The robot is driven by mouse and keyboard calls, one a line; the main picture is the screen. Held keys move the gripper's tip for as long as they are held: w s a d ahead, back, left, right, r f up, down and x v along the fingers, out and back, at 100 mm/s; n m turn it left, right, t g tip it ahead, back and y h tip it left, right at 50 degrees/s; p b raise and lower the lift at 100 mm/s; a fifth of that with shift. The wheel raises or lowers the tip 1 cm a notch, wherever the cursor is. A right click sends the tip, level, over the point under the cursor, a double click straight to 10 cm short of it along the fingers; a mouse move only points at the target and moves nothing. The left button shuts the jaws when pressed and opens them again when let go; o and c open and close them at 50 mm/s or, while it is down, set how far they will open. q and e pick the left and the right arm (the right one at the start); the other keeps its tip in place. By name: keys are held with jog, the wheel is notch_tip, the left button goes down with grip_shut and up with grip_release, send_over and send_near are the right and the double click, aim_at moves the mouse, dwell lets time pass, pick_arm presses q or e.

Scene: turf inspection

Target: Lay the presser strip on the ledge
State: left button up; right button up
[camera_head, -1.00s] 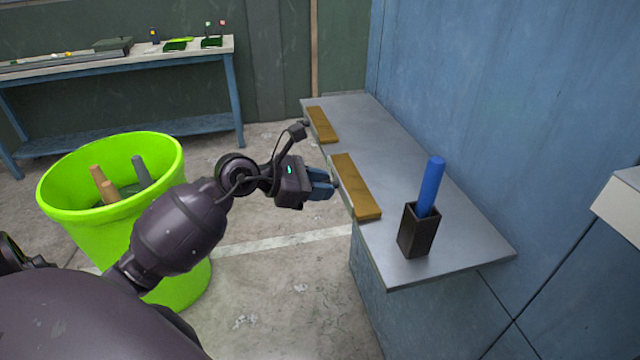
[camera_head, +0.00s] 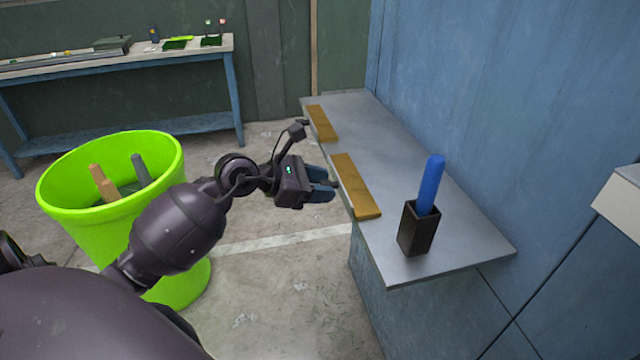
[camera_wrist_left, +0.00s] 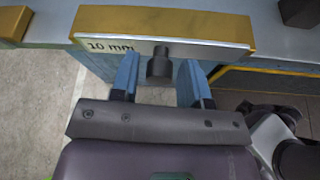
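A yellow-brown strip (camera_head: 356,187) lies along the near edge of the grey ledge (camera_head: 420,195). In the left wrist view the strip (camera_wrist_left: 160,22) has a pale face marked "10 mm" and a dark knob (camera_wrist_left: 160,64) sticking out. A second, similar strip (camera_head: 321,123) lies farther along the same edge. I cannot tell which is the presser strip. My left gripper (camera_head: 328,190) is beside the nearer strip, off the ledge's edge. Its blue fingers (camera_wrist_left: 158,80) are apart on either side of the knob, with visible gaps. My right gripper is out of view.
A black holder (camera_head: 416,232) with a blue rod (camera_head: 431,185) stands on the ledge's near end. A lime-green bucket (camera_head: 100,235) with several sticks stands on the left. A workbench (camera_head: 120,65) is at the back left. A blue wall (camera_head: 500,100) borders the ledge.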

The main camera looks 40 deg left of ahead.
pick_arm(q)
jog(key=shift+o, duration=1.1)
jog(key=v, duration=1)
jog(key=shift+s+a, duration=0.2)
jog(key=shift+s, duration=0.1)
jog(key=shift+r, duration=0.15)
